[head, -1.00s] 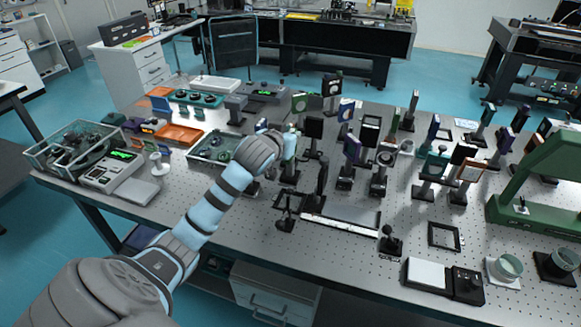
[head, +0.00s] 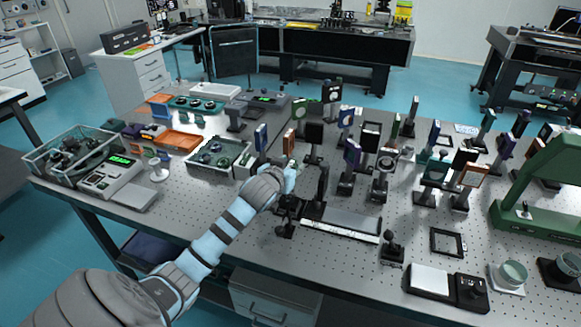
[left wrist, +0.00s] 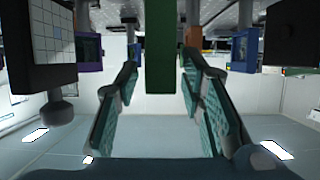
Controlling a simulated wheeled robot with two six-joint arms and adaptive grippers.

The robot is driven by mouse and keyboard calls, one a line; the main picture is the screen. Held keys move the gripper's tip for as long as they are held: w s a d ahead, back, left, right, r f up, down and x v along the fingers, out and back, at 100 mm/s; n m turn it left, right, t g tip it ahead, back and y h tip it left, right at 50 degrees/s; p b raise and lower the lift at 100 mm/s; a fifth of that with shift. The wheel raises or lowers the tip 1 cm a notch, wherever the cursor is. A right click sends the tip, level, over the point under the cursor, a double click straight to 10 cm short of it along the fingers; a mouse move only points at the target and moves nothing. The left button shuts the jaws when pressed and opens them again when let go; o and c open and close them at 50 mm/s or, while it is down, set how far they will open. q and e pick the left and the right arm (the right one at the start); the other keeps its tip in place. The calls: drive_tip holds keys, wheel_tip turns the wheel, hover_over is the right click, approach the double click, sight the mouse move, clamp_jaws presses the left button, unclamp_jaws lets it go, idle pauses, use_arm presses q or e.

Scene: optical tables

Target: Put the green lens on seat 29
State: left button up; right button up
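A green upright slab (left wrist: 160,48), seen edge-on, stands in the gap between my left gripper's fingers in the left wrist view; it looks like the green lens, but its face is hidden. My left gripper (left wrist: 160,85) is open, with teal pads on both sides of the slab and a small gap on each side. In the head view my left gripper (head: 292,174) is low over the table's middle, and its hand hides what lies between the fingers. Another green-framed optic (head: 301,106) stands farther back. No seat number is legible. My right gripper is not in view.
A dark framed plate with a white grid (left wrist: 38,42) stands close beside the fingers. A brown mount (head: 288,142) and blue plate (head: 260,137) stand behind the hand. Many mounted optics crowd the right. A large green bracket (head: 545,185) stands at the right edge.

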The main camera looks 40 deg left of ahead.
use_arm(q)
drive_tip(key=shift+r, duration=0.1)
drive_tip(key=shift+s+d+r, duration=0.1)
drive_tip(key=shift+s+r, duration=0.05)
drive_tip(key=shift+s, duration=0.15)
drive_tip(key=p+v, duration=0.2)
drive_tip(key=v, duration=0.9)
drive_tip(key=shift+s, duration=0.1)
